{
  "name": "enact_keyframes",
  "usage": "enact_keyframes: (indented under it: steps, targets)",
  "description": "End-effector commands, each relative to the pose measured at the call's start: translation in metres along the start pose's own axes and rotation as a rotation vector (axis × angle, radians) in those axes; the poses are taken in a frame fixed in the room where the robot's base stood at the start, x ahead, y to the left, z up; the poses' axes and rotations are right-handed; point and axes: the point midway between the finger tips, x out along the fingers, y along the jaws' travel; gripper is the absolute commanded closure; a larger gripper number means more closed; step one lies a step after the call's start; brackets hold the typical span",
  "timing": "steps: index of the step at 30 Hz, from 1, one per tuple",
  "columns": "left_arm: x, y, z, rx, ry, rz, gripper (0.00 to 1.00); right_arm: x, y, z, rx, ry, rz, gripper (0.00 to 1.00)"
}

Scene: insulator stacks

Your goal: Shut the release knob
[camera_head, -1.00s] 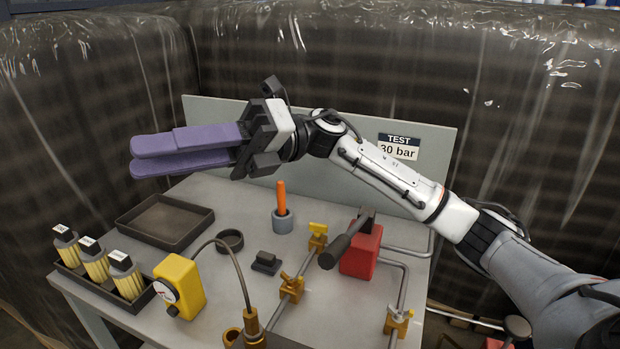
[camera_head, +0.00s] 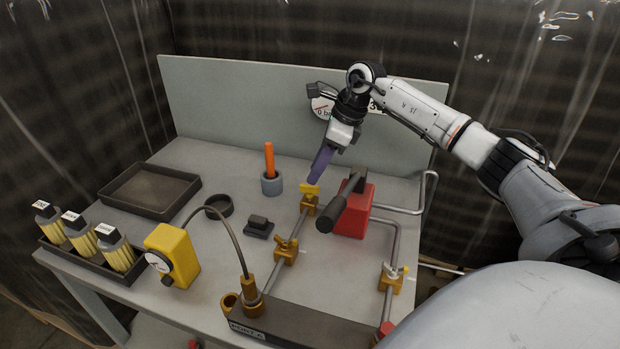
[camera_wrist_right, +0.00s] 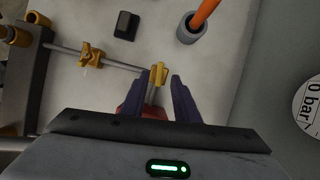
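A brass valve with a yellow knob (camera_head: 311,190) sits on the pipe left of the red pump block. It also shows in the right wrist view (camera_wrist_right: 158,74). No label shows which knob is the release knob. My right gripper (camera_head: 320,178) points down just above this yellow knob. In the right wrist view its two purple fingers (camera_wrist_right: 158,88) are apart, with the knob between and slightly beyond their tips; I cannot tell if they touch it. Two other brass valves, one on the same pipe (camera_head: 286,250) and one at the front right (camera_head: 392,277), also show. My left gripper is not in view.
The red pump block (camera_head: 352,211) with its dark lever (camera_head: 338,212) stands close right of the gripper. A grey cup (camera_head: 271,184) holds an orange stick. A yellow gauge box (camera_head: 176,252), dark tray (camera_head: 150,192) and bottle rack (camera_head: 95,262) are at left. A grey panel (camera_head: 240,105) rises behind.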

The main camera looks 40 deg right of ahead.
Motion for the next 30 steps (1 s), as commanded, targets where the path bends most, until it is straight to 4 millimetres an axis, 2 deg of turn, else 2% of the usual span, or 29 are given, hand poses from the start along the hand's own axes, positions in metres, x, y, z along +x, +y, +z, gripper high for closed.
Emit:
enact_keyframes:
  steps: [3, 9, 19, 24, 30]
  targets:
    - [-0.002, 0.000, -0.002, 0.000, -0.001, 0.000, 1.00, 0.021, 0.001, 0.000, 0.000, 0.001, 0.004, 0.72]
    - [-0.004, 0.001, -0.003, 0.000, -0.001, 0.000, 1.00, 0.040, 0.001, 0.000, 0.001, 0.000, 0.002, 0.72]
    - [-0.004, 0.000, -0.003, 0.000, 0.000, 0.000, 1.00, 0.044, 0.000, 0.000, 0.000, -0.001, 0.000, 0.72]
    - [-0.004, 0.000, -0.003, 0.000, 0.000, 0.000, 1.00, 0.044, 0.000, 0.001, 0.000, -0.001, 0.001, 1.00]
    - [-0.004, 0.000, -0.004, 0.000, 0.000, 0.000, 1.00, 0.043, 0.000, 0.001, 0.014, -0.001, -0.007, 1.00]
